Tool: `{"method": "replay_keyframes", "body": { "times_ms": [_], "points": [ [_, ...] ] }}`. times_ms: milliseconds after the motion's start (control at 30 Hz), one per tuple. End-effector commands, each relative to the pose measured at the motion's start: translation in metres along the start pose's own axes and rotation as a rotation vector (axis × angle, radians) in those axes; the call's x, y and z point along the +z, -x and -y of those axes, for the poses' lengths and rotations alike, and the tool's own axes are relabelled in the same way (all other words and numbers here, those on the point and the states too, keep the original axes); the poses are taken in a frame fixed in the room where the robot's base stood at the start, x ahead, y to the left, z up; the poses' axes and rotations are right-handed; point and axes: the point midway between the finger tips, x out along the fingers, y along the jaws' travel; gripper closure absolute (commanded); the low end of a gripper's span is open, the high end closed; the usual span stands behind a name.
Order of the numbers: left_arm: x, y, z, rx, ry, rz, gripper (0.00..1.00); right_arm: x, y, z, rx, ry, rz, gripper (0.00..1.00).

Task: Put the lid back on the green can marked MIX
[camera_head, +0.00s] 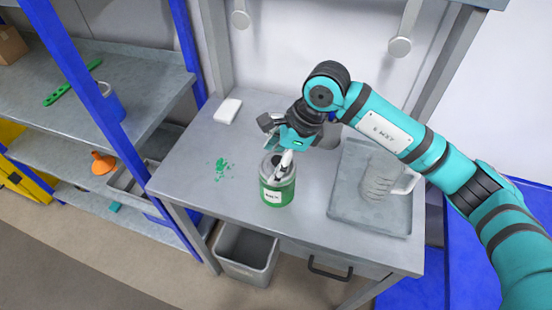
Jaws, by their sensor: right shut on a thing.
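The green can (277,195) with a white label stands upright on the grey workbench, near its front middle. The label's text is too small to read surely. My right gripper (283,168) reaches down over the can's top, its fingers shut. What it grips looks like the lid (269,165), a greyish round piece at the can's mouth. The fingers hide part of it, and I cannot tell whether it sits flat on the rim. My left gripper is out of view.
A grey tray (345,210) with a clear jug (380,178) stands right of the can. Green splashes (222,168) mark the bench to the left. A white block (228,111) lies at the back left. A grey bin (245,252) stands below the front edge.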

Motion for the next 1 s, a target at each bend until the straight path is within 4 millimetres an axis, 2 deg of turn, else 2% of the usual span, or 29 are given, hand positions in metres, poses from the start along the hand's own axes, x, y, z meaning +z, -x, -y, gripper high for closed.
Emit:
{"method": "replay_keyframes", "body": {
  "times_ms": [233, 267, 467, 867, 1000],
  "points": [
    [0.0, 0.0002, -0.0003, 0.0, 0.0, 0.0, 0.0, 0.0001, 0.0004, 0.0001, -0.001, 0.0, 0.0, 0.49],
    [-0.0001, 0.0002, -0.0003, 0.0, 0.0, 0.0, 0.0, 0.0001, 0.0004, 0.0001, -0.001, 0.0, 0.0, 0.25],
    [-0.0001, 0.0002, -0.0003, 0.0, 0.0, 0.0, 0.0, 0.0001, 0.0004, 0.0002, -0.001, 0.001, 0.0, 0.01],
    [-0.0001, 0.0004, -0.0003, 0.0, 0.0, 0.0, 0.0, 0.0002, 0.0006, 0.0001, -0.001, 0.001, 0.0, 0.0],
    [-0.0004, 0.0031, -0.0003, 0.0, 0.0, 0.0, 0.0, 0.0027, 0.0063, 0.0004, -0.001, 0.001, 0.0, 0.0]
  ]
}}
